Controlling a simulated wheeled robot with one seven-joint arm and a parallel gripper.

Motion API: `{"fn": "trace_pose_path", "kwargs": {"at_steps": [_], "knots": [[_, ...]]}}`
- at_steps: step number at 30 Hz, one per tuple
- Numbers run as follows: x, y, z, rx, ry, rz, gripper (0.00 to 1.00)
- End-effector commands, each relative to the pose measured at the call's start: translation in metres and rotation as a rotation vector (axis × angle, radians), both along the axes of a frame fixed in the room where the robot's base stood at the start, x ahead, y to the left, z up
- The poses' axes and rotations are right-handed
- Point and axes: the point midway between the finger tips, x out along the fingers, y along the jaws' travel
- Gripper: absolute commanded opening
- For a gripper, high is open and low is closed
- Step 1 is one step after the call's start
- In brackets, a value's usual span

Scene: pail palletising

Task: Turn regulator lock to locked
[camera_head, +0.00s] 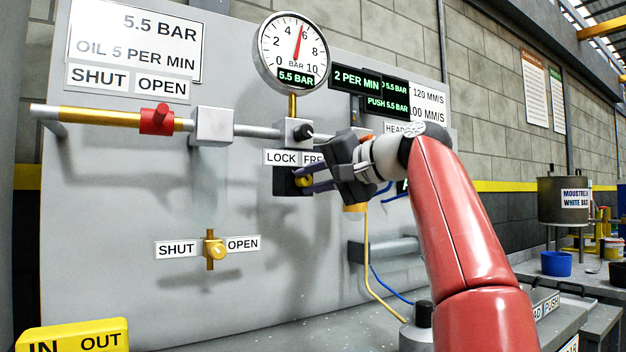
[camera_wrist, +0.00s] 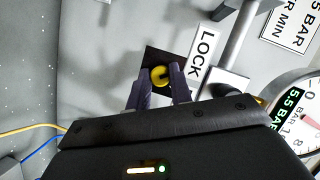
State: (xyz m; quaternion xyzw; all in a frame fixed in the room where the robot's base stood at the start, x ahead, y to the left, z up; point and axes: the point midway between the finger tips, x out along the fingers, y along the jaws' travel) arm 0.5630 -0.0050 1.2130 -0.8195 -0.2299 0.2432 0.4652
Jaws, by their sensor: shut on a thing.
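The regulator lock is a small yellow knob (camera_head: 302,181) on a dark square plate (camera_head: 284,184), just under the white LOCK and FREE labels. In the wrist view the yellow knob (camera_wrist: 160,76) sits between my two purple fingers, beside the LOCK label (camera_wrist: 203,57). My gripper (camera_head: 304,184) reaches in from the right and is shut on this knob. The FREE label (camera_head: 313,158) is partly hidden behind my gripper. The knob's exact pointing direction is hard to tell because the fingers cover its sides.
Above the lock is a black regulator knob (camera_head: 305,132) on a grey block, with a gauge (camera_head: 294,52) reading 5.5 bar. A red valve handle (camera_head: 157,119) is on the pipe at left. A brass valve (camera_head: 213,250) sits below. A yellow hose (camera_head: 373,265) hangs close to my gripper.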

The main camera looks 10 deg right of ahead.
Motion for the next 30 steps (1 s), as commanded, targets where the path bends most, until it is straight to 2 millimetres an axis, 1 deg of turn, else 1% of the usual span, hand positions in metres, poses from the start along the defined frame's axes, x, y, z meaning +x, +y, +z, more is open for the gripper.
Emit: {"fn": "trace_pose_path", "kwargs": {"at_steps": [9, 23, 24, 28, 30], "knots": [[0.0007, 0.0001, -0.0020, -0.085, -0.022, 0.001, 0.00], [0.0004, 0.0003, -0.0022, -0.095, -0.023, 0.003, 0.00], [0.0004, 0.0003, -0.0022, -0.095, -0.023, 0.003, 0.27], [0.0003, 0.0003, -0.0016, -0.093, -0.025, 0.002, 0.43], [0.0002, 0.0003, -0.0013, -0.093, -0.025, 0.002, 0.43]]}}
